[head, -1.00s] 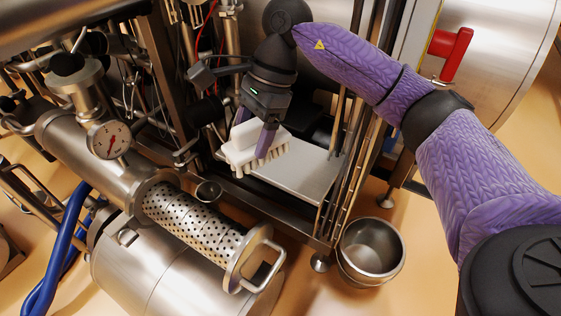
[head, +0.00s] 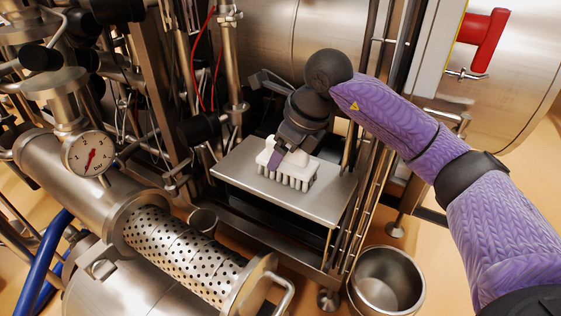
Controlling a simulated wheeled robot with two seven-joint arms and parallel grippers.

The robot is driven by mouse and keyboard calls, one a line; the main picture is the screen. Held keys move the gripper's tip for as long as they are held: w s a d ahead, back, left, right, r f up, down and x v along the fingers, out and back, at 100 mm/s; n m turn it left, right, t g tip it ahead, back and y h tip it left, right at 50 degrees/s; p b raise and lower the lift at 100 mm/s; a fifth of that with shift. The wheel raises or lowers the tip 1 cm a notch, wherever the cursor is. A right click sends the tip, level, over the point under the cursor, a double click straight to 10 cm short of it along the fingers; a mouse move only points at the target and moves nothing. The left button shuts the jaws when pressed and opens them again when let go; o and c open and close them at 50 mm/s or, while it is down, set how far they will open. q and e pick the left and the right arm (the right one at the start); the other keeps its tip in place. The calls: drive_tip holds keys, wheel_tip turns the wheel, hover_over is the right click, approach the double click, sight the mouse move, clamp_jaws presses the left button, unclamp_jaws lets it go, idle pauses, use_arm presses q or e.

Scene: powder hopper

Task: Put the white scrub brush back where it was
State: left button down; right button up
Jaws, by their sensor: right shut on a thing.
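The white scrub brush (head: 298,172) is at the flat metal shelf (head: 237,184), bristles pointing down. It is over the middle of the shelf; its bristle tips look to be at or just above the surface, and I cannot tell which. My right gripper (head: 278,158) reaches down from above and is shut on the brush's white body. My left gripper is not in view.
A perforated metal cylinder (head: 180,249) with a handle sticks out at front left. A pressure gauge (head: 88,154) sits above it. A steel bucket (head: 386,283) stands on the floor at lower right. Upright rods stand right of the shelf.

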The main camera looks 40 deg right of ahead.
drive_tip(key=shift+r, duration=0.1)
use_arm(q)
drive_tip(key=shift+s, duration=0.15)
use_arm(e)
drive_tip(key=o, duration=0.9)
drive_tip(key=shift+c, duration=0.2)
drive_tip(key=shift+o, duration=1.2)
use_arm(q)
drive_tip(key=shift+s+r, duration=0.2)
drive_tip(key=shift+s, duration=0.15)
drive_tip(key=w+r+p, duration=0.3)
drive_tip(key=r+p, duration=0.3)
drive_tip(key=p, duration=0.2)
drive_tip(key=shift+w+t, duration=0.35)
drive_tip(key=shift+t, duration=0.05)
use_arm(e)
drive_tip(key=v, duration=1.2)
